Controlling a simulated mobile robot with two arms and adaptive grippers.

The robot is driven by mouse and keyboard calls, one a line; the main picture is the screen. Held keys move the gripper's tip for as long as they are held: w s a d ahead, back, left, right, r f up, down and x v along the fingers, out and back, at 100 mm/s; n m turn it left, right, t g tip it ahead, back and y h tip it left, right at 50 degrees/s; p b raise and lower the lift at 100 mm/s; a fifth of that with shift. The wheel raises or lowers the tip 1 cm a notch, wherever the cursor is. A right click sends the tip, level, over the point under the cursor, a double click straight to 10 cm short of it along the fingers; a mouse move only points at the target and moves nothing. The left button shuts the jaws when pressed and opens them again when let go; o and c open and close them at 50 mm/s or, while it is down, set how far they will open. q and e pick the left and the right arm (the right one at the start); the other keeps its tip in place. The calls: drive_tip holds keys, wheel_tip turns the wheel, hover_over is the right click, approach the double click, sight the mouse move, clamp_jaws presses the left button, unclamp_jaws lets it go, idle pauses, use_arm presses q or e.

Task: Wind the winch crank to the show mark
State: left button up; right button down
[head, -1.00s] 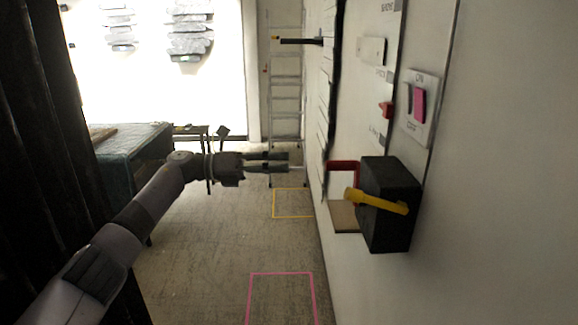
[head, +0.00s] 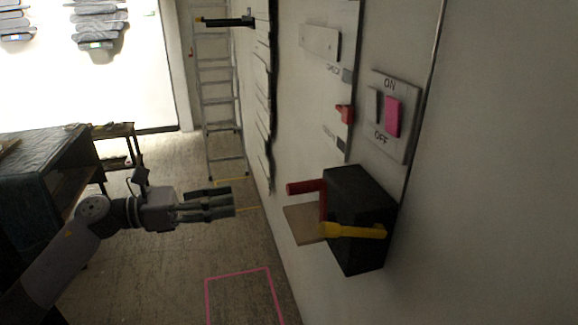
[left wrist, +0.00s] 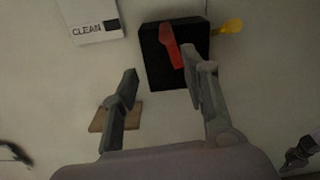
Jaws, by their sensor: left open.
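A black winch box (head: 362,195) is fixed to the wall. A red crank (head: 308,187) sticks out from its side; in the left wrist view the red crank (left wrist: 169,46) lies across the box's face. A yellow lever-like handle (head: 352,231) is on another side of the box. A red pointer (head: 345,114) sits between two small label plates on the panel above; their words are hard to read in the head view. My left gripper (head: 229,201) is open and empty, to the left of the crank and apart from it.
A tan block (head: 301,224) is on the wall beside the box. A switch plate (head: 389,116) with a pink rocker marked ON and OFF is above. A ladder (head: 215,90) and a covered table (head: 45,185) stand behind.

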use_arm(q)
drive_tip(key=p, duration=0.3)
approach(321, 184)
drive_tip(key=p+x, duration=0.2)
drive_tip(key=x, duration=0.1)
drive_tip(key=w+p+x, duration=0.1)
drive_tip(key=p+x, duration=0.1)
drive_tip(key=x, duration=0.1)
drive_tip(key=shift+d+f+p, duration=0.1)
drive_tip(key=shift+f+p, duration=0.15)
drive_tip(key=shift+p, duration=0.1)
drive_tip(key=shift+w+d, duration=0.1)
drive_tip(key=shift+d, duration=0.2)
drive_tip(key=shift+w+d+f, duration=0.1)
drive_tip(key=shift+d+f, duration=0.05)
drive_tip(key=shift+d, duration=0.05)
use_arm(e)
drive_tip(key=s+d+r, duration=0.1)
drive_tip(key=s+r, duration=0.2)
drive_tip(key=r, duration=0.5)
drive_tip(key=shift+d, duration=0.2)
use_arm(q)
drive_tip(key=shift+c, duration=0.3)
use_arm(e)
drive_tip(key=shift+d, duration=0.1)
use_arm(q)
drive_tip(key=c, duration=0.4)
clamp_jaws()
